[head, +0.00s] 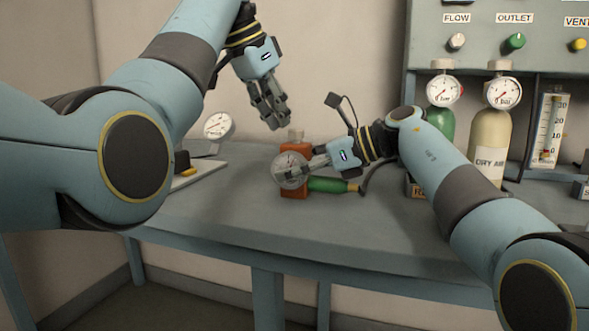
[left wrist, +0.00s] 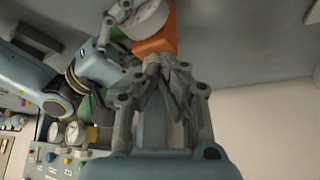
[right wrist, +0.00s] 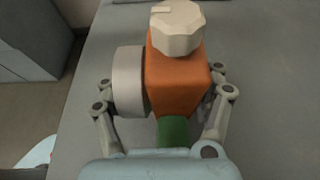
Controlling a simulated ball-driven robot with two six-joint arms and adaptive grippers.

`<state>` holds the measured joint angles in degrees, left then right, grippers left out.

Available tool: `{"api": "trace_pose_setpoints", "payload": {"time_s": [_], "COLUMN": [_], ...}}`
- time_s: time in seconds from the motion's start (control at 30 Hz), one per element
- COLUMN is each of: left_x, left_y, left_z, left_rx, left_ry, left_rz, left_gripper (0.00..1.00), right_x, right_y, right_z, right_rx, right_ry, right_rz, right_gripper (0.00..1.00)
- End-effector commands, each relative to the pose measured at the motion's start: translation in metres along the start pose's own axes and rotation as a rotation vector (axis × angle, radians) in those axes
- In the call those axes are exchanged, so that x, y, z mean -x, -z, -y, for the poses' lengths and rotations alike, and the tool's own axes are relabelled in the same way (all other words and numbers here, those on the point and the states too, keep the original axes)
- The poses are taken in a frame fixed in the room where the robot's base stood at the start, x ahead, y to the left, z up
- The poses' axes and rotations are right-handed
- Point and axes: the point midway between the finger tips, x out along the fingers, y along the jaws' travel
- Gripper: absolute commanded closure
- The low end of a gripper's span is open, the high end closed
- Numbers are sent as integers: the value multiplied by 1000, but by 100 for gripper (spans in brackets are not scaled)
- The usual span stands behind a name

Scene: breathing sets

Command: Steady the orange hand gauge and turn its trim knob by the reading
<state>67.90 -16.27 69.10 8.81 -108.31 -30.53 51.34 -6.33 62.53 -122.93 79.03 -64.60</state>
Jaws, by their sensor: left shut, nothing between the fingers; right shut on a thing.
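The orange hand gauge (head: 297,192) stands on the bench, with its round dial (head: 290,170) at the front and a green handle (head: 328,185) out to the right. Its pale trim knob (right wrist: 176,27) sits on top and shows best in the right wrist view. My right gripper (right wrist: 163,100) is shut on the gauge, one finger by the dial side and the other on the far side of the orange body. My left gripper (head: 274,122) is shut and empty, above and a little left of the knob. The dial's reading is too small to tell.
A green cylinder (head: 441,124) and a cream dry air cylinder (head: 489,145) stand at the right beneath a panel with coloured knobs (head: 515,42). Another dial (head: 217,125) stands at the back left. The bench front (head: 300,232) is clear.

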Motion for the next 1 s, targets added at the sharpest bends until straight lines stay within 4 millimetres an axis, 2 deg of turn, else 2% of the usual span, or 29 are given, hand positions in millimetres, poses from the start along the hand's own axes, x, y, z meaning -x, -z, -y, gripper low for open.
{"api": "trace_pose_setpoints", "payload": {"time_s": [0.3,0.6,0.63,0.87,1.0], "left_x": [34,38,38,38,38], "left_y": [19,20,20,20,20], "left_z": [0,0,0,0,0], "left_rx": [-1,0,0,0,0], "left_ry": [0,-2,-2,-2,-2], "left_rz": [1,2,2,2,2], "left_gripper": [100,100,100,100,100], "right_x": [1,1,1,1,1], "right_y": [0,0,0,0,0], "right_z": [1,2,2,2,2], "right_rx": [0,0,0,-1,-1], "right_ry": [4,5,5,5,5], "right_rz": [-1,-1,-1,-2,-2], "right_gripper": [85,85,32,2,2]}}
